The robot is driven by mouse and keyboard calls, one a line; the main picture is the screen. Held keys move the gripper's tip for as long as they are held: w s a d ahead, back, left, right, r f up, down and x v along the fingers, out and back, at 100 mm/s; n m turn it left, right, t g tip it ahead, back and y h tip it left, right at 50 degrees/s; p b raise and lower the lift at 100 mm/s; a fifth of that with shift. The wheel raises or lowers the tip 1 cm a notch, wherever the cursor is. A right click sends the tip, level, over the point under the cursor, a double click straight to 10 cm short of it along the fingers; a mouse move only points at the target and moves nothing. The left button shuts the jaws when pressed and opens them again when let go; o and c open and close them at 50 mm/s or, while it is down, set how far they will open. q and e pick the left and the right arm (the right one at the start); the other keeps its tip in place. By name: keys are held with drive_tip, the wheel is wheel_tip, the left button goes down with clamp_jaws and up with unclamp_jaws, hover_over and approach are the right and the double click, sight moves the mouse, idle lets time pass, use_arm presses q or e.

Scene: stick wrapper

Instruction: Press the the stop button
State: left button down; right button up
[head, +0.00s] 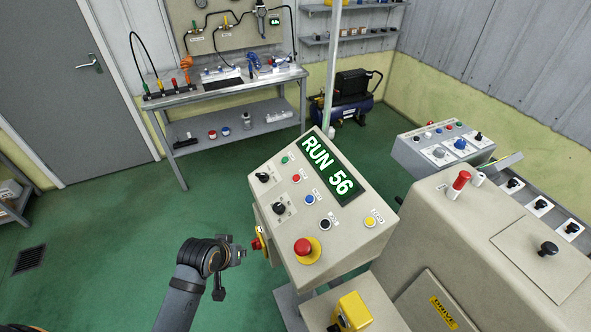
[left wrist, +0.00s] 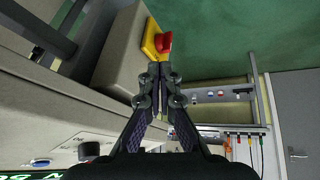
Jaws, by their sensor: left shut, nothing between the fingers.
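The sloped beige control panel (head: 345,235) stands in the middle of the head view, with a lit display (head: 328,168) reading "RUN 56". A small red button (head: 296,178) sits on its face near green, blue, black and yellow buttons; the labels are too small to read. A large red mushroom button (head: 302,246) on a yellow ring is near the lower edge. A red knob (head: 256,243) on yellow is on the panel's left side; it also shows in the left wrist view (left wrist: 164,43). My left gripper (head: 240,253) is shut and empty, left of the panel, its tips pointing towards this knob. My right gripper is out of view.
A beige machine (head: 470,250) with a red-topped post (head: 461,180) stands at right. A yellow box (head: 353,308) is below the panel. A workbench (head: 215,92) is at the back left. The green floor (head: 110,235) left of the panel is clear.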

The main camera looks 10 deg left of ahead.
use_arm(q)
drive_tip(key=w+d+r+n+t+h, duration=0.2)
drive_tip(key=w+r, duration=0.5)
drive_tip(key=r, duration=0.4)
drive_tip(key=w+d+r+n+t+h+p, duration=0.1)
drive_tip(key=w+d+r+n+t+h, duration=0.2)
drive_tip(key=w+r, duration=0.5)
wheel_tip(320, 180, up, 4)
drive_tip(key=shift+w+d+r+n+t, duration=0.1)
drive_tip(key=shift+w+d+n+t, duration=0.15)
drive_tip(key=shift+d+n+t, duration=0.65)
drive_tip(key=shift+d+m, duration=0.2)
drive_tip(key=shift+m, duration=0.1)
drive_tip(key=b, duration=0.6)
hover_over(296, 178)
drive_tip(key=s+a, duration=0.3)
drive_tip(key=f, duration=0.6)
drive_tip(key=shift+w, duration=0.25)
drive_tip(key=shift+w+d+f+b, duration=0.2)
drive_tip(key=shift+d+f+b, duration=0.1)
drive_tip(key=shift+f, duration=0.2)
drive_tip(key=shift+w+d+f+b, duration=0.15)
drive_tip(key=shift+d+f, duration=0.1)
drive_tip(key=shift+f, duration=0.2)
drive_tip(key=shift+f, duration=0.1)
drive_tip(key=shift+w+d+f, duration=0.1)
drive_tip(key=shift+d+f, duration=0.05)
drive_tip(key=shift+f, duration=0.1)
